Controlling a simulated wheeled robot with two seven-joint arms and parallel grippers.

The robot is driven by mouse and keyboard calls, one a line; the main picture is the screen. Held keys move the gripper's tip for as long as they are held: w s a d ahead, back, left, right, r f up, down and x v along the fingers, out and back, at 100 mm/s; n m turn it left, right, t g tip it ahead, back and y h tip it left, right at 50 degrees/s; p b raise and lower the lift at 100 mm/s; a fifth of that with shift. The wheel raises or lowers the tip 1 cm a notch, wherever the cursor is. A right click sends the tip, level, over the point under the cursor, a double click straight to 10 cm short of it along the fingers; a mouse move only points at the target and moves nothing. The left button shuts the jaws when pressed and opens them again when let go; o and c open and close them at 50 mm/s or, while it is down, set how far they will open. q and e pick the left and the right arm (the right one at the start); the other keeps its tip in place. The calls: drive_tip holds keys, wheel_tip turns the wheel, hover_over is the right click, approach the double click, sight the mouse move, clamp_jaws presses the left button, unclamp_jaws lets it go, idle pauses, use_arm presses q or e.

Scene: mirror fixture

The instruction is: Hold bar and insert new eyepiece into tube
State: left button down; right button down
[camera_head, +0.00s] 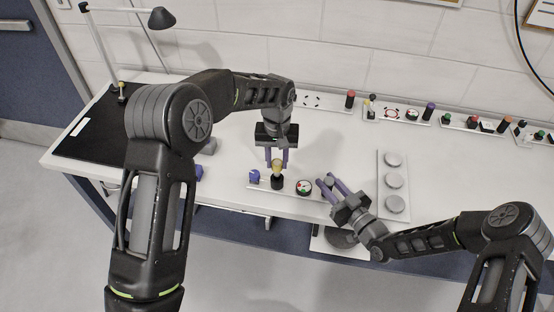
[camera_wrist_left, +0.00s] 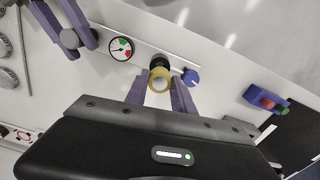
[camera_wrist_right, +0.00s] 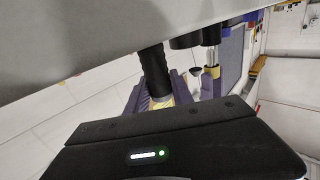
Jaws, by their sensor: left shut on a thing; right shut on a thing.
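A white bar (camera_head: 293,189) lies along the table's front edge with a blue knob, a dial and upright parts. My left gripper (camera_head: 277,163) points down and is shut on the yellow-topped eyepiece (camera_head: 278,164), above a black tube (camera_head: 277,183). The left wrist view shows the yellow ring (camera_wrist_left: 160,84) between the fingers; I cannot tell how deep it sits in the tube. My right gripper (camera_head: 329,182) is shut on a grey-capped black post at the bar's right end; the post (camera_wrist_right: 153,68) shows in the right wrist view and its cap (camera_wrist_left: 70,38) in the left wrist view.
A white tray (camera_head: 393,165) with grey round pads lies right of my right gripper. Boards with coloured cylinders (camera_head: 430,110) line the back by the wall. A black mat (camera_head: 95,135) covers the left end, under a lamp (camera_head: 160,18). The middle of the table is clear.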

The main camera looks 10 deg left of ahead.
sight(277, 170)
use_arm(q)
drive_tip(key=shift+f, duration=2.25)
drive_tip(key=c, duration=1)
unclamp_jaws()
wheel_tip(277, 170, up, 12)
idle(0.7)
